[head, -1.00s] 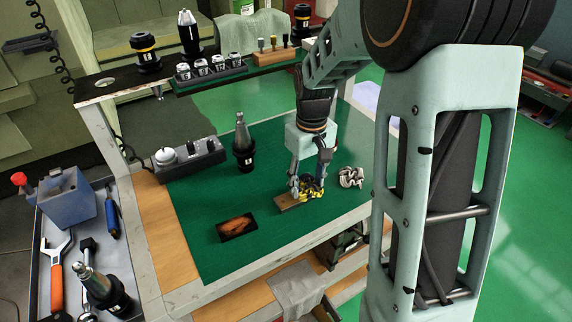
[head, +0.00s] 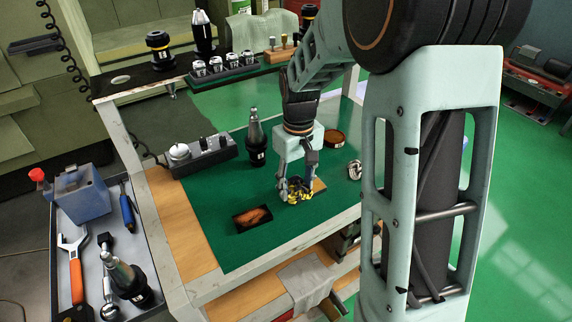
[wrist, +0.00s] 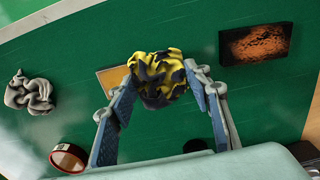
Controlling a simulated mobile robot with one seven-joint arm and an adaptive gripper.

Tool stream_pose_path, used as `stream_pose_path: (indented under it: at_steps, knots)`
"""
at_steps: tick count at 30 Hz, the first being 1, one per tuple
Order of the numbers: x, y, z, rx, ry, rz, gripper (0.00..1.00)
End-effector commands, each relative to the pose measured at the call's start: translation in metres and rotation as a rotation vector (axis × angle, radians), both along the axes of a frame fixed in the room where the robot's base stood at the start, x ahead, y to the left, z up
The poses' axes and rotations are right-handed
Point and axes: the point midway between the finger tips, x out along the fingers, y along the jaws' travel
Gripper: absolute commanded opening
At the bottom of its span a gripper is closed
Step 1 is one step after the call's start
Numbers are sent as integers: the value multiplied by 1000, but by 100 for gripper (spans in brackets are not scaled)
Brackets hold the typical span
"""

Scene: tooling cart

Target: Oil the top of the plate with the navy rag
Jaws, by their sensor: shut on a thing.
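My gripper (head: 296,194) is shut on a crumpled yellow and navy rag (head: 300,187). In the wrist view the rag (wrist: 158,78) sits between the two fingertips (wrist: 160,88). A tan rectangular plate (head: 319,186) lies on the green mat; the rag covers its left end in the head view. In the wrist view a corner of the plate (wrist: 110,80) shows left of the rag. Whether the rag presses on the plate is hard to tell. A separate dark rectangle with a mottled orange-brown face (head: 252,218) lies to the left, and shows in the wrist view (wrist: 255,43).
A pale grey crumpled cloth (head: 354,169) lies right of the plate. A round reddish-brown tin (head: 335,138) stands behind my gripper. A tall dark tool holder (head: 256,145) and a grey control box (head: 204,154) stand at the back left. The green mat's front (head: 235,250) is clear.

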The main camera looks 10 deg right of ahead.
Motion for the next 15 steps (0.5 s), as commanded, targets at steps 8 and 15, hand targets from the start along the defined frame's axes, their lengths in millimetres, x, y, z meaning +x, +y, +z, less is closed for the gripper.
stream_pose_path:
  at_steps: [8, 15]
  knots:
    - [2, 4, 28, 0, -3, -1, 22]
    - [3, 6, 48, 0, 0, -1, 22]
